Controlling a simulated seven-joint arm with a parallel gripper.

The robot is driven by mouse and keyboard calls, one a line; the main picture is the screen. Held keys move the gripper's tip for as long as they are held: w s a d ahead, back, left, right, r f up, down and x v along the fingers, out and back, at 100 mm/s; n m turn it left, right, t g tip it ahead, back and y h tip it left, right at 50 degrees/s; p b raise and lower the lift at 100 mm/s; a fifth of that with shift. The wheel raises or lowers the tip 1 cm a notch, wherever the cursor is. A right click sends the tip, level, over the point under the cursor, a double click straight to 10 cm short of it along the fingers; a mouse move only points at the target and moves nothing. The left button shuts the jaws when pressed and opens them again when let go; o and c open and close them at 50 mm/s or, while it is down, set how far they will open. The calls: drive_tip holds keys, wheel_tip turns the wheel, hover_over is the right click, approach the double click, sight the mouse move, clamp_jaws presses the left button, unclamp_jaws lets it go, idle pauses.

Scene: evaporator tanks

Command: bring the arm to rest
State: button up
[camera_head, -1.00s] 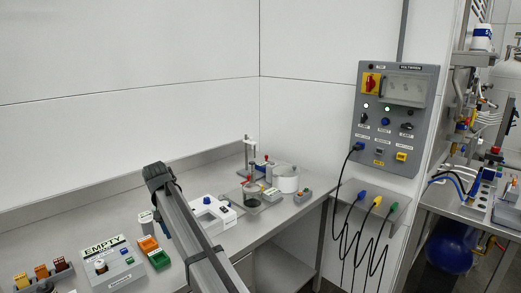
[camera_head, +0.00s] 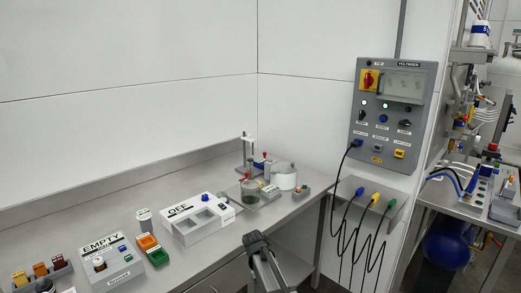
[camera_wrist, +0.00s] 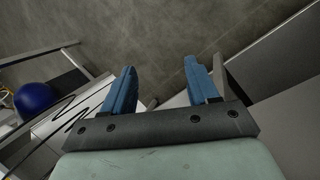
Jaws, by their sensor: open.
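My gripper (camera_wrist: 160,72) shows in the wrist view with its two blue fingers spread wide and nothing between them. Below it in that view are grey floor tiles and the edges of metal frames, well apart from the fingers. In the head view a dark link of my arm (camera_head: 265,262) stands at the bottom centre, in front of the bench's front edge. My gripper's fingers cannot be made out in the head view.
The steel bench (camera_head: 185,262) carries a box marked EMPTY (camera_head: 112,262), a white box (camera_head: 205,230) and a small stand (camera_head: 248,160). A grey control panel (camera_head: 393,110) with hanging black cables is at right. A blue ball-shaped vessel (camera_wrist: 34,97) sits low.

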drive_tip(key=s+d+f+g+y, duration=0.1)
drive_tip(key=s+d+f, duration=0.4)
drive_tip(key=s+f, duration=0.5)
drive_tip(key=s+d+f+g+y, duration=0.15)
drive_tip(key=s+d+f, duration=0.25)
drive_tip(key=s+f, duration=0.65)
drive_tip(key=s+d+f, duration=0.1)
drive_tip(key=s+f, duration=0.2)
drive_tip(key=s, duration=0.5)
drive_tip(key=s+d+f+m+g+y, duration=0.1)
drive_tip(key=s+f, duration=0.2)
drive_tip(key=s, duration=0.5)
drive_tip(key=s+d+f+g, duration=0.1)
drive_tip(key=s+f, duration=0.2)
drive_tip(key=s, duration=0.5)
drive_tip(key=shift+s+d+f, duration=0.25)
drive_tip(key=shift+d+f, duration=0.05)
drive_tip(key=shift+d, duration=0.05)
